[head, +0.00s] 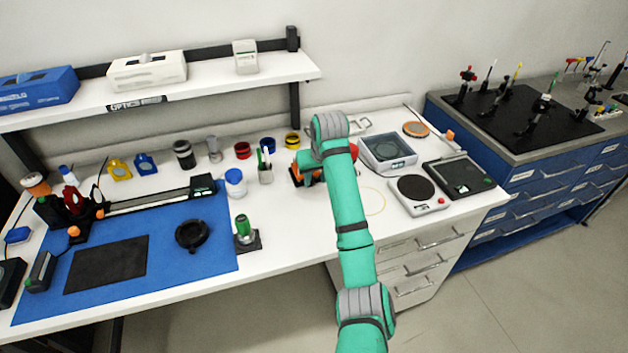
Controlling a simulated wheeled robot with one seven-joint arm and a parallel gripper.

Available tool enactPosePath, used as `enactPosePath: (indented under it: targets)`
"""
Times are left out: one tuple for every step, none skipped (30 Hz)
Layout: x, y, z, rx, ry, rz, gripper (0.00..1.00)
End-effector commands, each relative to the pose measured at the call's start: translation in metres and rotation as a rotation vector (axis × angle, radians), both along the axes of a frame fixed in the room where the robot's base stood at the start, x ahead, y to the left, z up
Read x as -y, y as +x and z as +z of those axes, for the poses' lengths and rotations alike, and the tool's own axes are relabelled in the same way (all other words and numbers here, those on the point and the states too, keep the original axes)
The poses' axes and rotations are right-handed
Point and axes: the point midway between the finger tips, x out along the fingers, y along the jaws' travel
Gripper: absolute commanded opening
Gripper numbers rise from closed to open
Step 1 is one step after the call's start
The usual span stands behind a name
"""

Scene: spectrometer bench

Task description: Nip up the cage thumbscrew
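I cannot single out the cage thumbscrew at this size. On the left of the bench, a rail assembly (150,199) lies along the back of the blue mat, with red and dark mounts (75,200) at its left end. A small orange knob (73,231) shows just below these mounts. My teal arm reaches over the bench and bends down at its far end. An orange and dark part shows beside the forearm, probably at my wrist. My fingertips are hidden, so I cannot see whether they hold anything.
A blue mat (190,265) bears a black pad (105,264) and a black ring (192,235). A green-topped post (244,229) stands right of the mat. Jars and a pen cup (265,172) stand behind. A balance (418,194) is at right. A shelf (215,93) overhangs the back.

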Motion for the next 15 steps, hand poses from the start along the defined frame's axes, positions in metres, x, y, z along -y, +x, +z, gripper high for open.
enactPosePath:
  targets:
    - [-0.002, 0.002, -0.006, -0.001, 0.0, 0.002, 0.32]
    - [-0.004, 0.003, -0.008, -0.002, -0.001, 0.003, 0.32]
    - [-0.005, 0.004, -0.012, -0.002, -0.001, 0.005, 0.32]
    - [-0.007, 0.005, -0.013, -0.001, 0.0, 0.007, 0.32]
    - [-0.008, 0.006, -0.015, 0.0, 0.0, 0.008, 0.32]
    - [-0.009, 0.006, -0.016, 0.0, 0.0, 0.009, 0.32]
    - [-0.01, 0.007, -0.017, 0.0, 0.0, 0.01, 0.32]
    - [-0.01, 0.007, -0.018, 0.0, 0.0, 0.01, 0.32]
    - [-0.01, 0.007, -0.018, 0.0, -0.001, 0.009, 0.32]
    - [-0.009, 0.007, -0.018, 0.0, 0.0, 0.009, 0.32]
    - [-0.009, 0.007, -0.018, 0.0, 0.0, 0.009, 0.32]
    - [-0.008, 0.007, -0.018, 0.0, 0.0, 0.008, 0.32]
    - [-0.008, 0.007, -0.018, 0.0, 0.0, 0.008, 0.32]
    - [-0.008, 0.007, -0.018, 0.0, 0.0, 0.006, 0.32]
    - [-0.007, 0.007, -0.018, 0.0, 0.0, 0.006, 0.32]
